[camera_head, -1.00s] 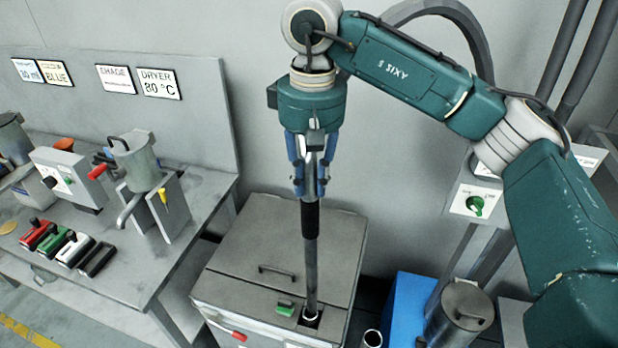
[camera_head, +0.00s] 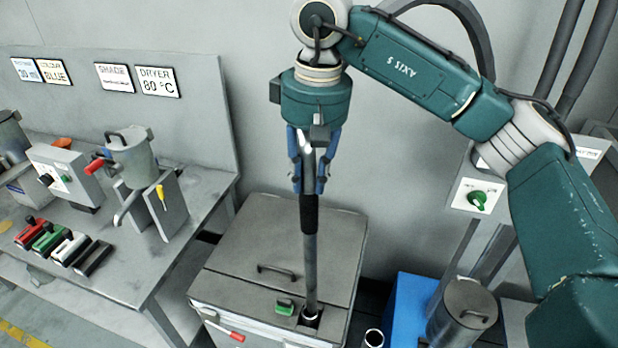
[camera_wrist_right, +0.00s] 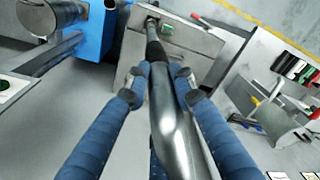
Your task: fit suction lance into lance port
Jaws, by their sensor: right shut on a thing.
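The suction lance (camera_head: 310,256) is a long grey tube with a black sleeve, standing nearly upright. My right gripper (camera_head: 308,190) is shut on its upper part, with blue fingers on both sides. The lance's lower end is at the lance port (camera_head: 309,318), a dark round opening near the front right of the grey bin's lid (camera_head: 237,246). The tip is hidden in the opening; how deep it sits I cannot tell. In the right wrist view the lance (camera_wrist_right: 165,95) runs between the blue fingers towards the bin. My left gripper is not in view.
A green-handled latch (camera_head: 285,306) sits beside the port, and a lid handle (camera_head: 277,271) lies behind it. A blue box (camera_head: 408,305) and a lidded metal canister (camera_head: 468,312) stand to the right. A workbench (camera_head: 120,262) with a hopper (camera_head: 135,160) is at the left.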

